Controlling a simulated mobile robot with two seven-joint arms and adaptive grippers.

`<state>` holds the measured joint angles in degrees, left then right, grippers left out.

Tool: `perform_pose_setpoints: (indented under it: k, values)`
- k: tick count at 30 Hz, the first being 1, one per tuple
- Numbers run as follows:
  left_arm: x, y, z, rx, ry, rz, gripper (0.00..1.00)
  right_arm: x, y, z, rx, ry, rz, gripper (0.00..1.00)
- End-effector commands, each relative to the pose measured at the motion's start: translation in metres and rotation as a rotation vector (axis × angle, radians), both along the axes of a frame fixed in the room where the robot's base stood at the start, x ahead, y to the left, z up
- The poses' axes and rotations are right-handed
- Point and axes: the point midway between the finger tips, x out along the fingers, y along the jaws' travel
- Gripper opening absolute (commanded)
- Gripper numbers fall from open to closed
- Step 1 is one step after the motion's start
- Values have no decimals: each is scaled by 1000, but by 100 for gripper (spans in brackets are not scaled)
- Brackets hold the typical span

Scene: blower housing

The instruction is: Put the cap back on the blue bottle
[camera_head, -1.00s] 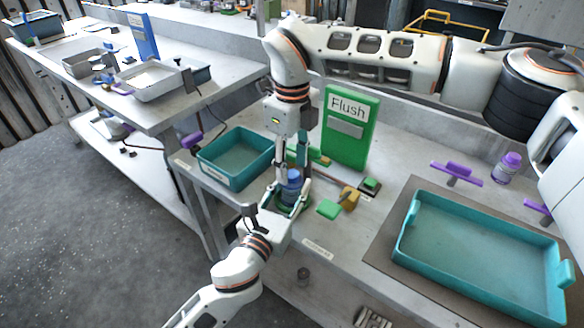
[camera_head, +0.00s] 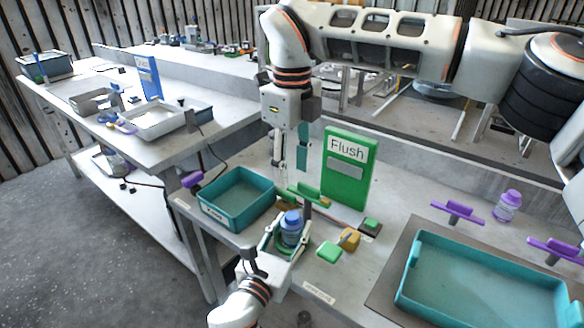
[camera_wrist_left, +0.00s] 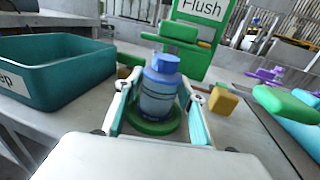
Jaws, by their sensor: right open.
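The blue bottle (camera_head: 290,236) stands upright in a round green holder, which shows in the left wrist view (camera_wrist_left: 152,126). A blue cap (camera_head: 292,217) sits on the bottle's mouth; it also shows in the left wrist view (camera_wrist_left: 163,64). My right gripper (camera_head: 291,165) is open and empty above the bottle, pointing down, clear of the cap.
A teal bin (camera_head: 237,201) stands left of the bottle. A green "Flush" panel (camera_head: 346,170) stands behind it. A yellow block (camera_head: 350,239) and green pieces lie to the right. A large teal tray (camera_head: 480,285) and a purple-capped bottle (camera_head: 507,207) are further right.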

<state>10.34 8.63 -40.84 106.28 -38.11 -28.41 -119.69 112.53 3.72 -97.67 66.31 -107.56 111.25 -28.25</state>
Motion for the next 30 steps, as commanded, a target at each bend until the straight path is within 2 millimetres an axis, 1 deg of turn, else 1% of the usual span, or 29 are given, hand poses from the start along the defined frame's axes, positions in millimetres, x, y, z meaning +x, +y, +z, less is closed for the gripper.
perform_pose_setpoints:
  k: [10, 14, 17, 24, 30]
  values:
    - [0, 0, 0, 0, 0, 0, 54, 0, 0, 0, 0, 0, 0, 42]
    - [-5, 2, -1, 1, 1, 0, 54, 0, 0, 0, 0, 0, 0, 42]
    - [-16, 7, -1, 2, 1, 0, 54, 0, 0, 0, 0, 0, 0, 42]
    - [-61, 26, -2, 2, 4, -1, 54, 0, 0, 0, 0, 0, 0, 42]
    - [-93, 39, -1, 1, 2, -1, 54, 0, 0, 0, 0, 0, 0, 42]
